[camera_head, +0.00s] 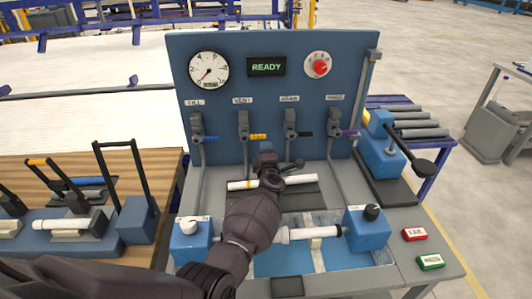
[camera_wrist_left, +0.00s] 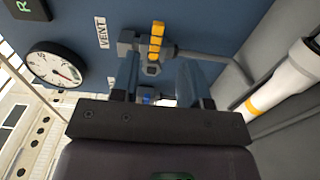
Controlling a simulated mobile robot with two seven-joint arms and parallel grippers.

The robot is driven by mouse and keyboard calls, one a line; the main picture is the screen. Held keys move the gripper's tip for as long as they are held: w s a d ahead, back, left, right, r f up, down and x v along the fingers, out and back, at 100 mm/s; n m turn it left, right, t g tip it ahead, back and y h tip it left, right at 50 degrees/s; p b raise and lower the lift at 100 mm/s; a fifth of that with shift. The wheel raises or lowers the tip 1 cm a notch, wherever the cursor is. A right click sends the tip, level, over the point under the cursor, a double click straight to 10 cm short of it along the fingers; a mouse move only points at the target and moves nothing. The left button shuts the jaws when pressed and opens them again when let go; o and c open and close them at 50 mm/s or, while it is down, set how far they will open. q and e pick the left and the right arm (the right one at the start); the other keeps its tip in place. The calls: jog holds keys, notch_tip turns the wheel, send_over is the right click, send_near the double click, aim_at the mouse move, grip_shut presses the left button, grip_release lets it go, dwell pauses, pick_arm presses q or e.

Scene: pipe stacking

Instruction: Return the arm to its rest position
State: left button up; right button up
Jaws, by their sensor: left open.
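My left arm comes in from the lower left, and its dark gripper (camera_head: 281,160) is over the middle of the bench in front of the blue panel (camera_head: 262,85). In the left wrist view the gripper (camera_wrist_left: 158,80) has its two fingers apart, with the yellow VENT valve handle (camera_wrist_left: 156,40) beyond them. I see nothing held between the fingers. A white pipe with a yellow band (camera_head: 243,184) lies behind the gripper, partly hidden by it; it also shows in the left wrist view (camera_wrist_left: 285,85). My right gripper is not in view.
A second white pipe (camera_head: 310,233) lies between two blue blocks over a water tray (camera_head: 270,262). A gauge (camera_head: 208,70), a READY display (camera_head: 266,66) and a red knob (camera_head: 319,66) are on the panel. Red (camera_head: 414,234) and green (camera_head: 430,262) buttons are at the right.

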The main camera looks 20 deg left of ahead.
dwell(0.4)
pick_arm(q)
jog(key=s+d+r+m+t+h, duration=0.3)
jog(key=r+m+h, duration=0.5)
jog(key=m, duration=0.6)
jog(key=s+a+f+m+g+b, duration=0.1)
jog(key=s+f+m+g, duration=0.1)
jog(key=s+f, duration=0.5)
jog(key=s+a+f+m+g+b, duration=0.1)
jog(key=s+f+m+g, duration=0.2)
jog(key=s+f, duration=0.5)
jog(key=s+a+f+m+g, duration=0.2)
jog(key=s+f+m, duration=0.3)
jog(key=s, duration=1.9)
jog(key=shift+s+f+g+b, duration=0.15)
jog(key=shift+f+b, duration=0.05)
jog(key=shift+f, duration=0.6)
jog(key=shift+s+f+g+b, duration=0.1)
jog(key=shift+f+g+b, duration=0.1)
jog(key=shift+f, duration=0.55)
